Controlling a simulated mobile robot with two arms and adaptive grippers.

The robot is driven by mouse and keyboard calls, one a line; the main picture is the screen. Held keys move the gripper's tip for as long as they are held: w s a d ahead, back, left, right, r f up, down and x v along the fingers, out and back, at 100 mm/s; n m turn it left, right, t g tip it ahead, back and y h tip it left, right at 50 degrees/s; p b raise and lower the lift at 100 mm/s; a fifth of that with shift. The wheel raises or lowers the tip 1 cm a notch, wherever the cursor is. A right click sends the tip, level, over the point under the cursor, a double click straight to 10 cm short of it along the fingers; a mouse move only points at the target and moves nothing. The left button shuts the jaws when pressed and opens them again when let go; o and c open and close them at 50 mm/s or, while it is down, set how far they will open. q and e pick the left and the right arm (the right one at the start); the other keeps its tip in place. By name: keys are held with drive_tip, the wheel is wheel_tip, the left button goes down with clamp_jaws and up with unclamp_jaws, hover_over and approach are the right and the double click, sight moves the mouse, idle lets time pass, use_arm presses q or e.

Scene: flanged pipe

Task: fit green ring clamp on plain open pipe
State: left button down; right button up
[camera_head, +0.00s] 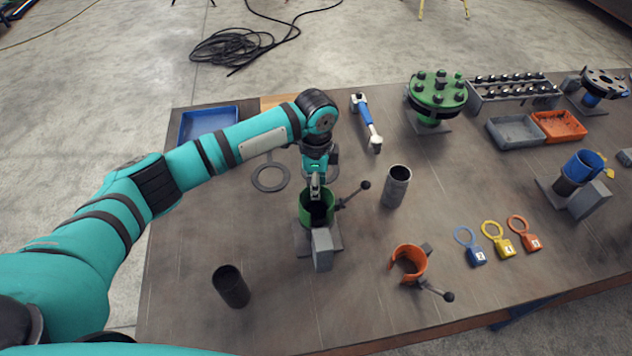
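The green ring clamp (305,210), with a dark lever handle (354,195) pointing right, sits upright at a stand with a grey block (322,252). A dark round opening shows inside the ring; I cannot tell how far the clamp sits around the pipe there. My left gripper (315,188) points down at the clamp's far rim, its fingertips close together and seemingly touching it. Whether they grip the rim is too small to tell. My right gripper is not in view.
A loose grey pipe (397,187) stands to the right, a dark pipe (231,287) to the front left. An orange ring clamp (409,262) lies front right, near several coloured tags (502,243). A blue clamp on a pipe (582,166) stands far right.

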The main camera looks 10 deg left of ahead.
use_arm(q)
drive_tip(key=shift+f, duration=0.35)
idle(0.6)
drive_tip(key=c, duration=0.9)
unclamp_jaws()
drive_tip(key=shift+o, duration=0.2)
drive_tip(key=shift+f, duration=0.1)
wheel_tip(320, 180, up, 12)
drive_tip(key=shift+f, duration=0.25)
wheel_tip(320, 180, up, 10)
drive_tip(key=p, duration=0.8)
drive_tip(key=shift+f, duration=0.2)
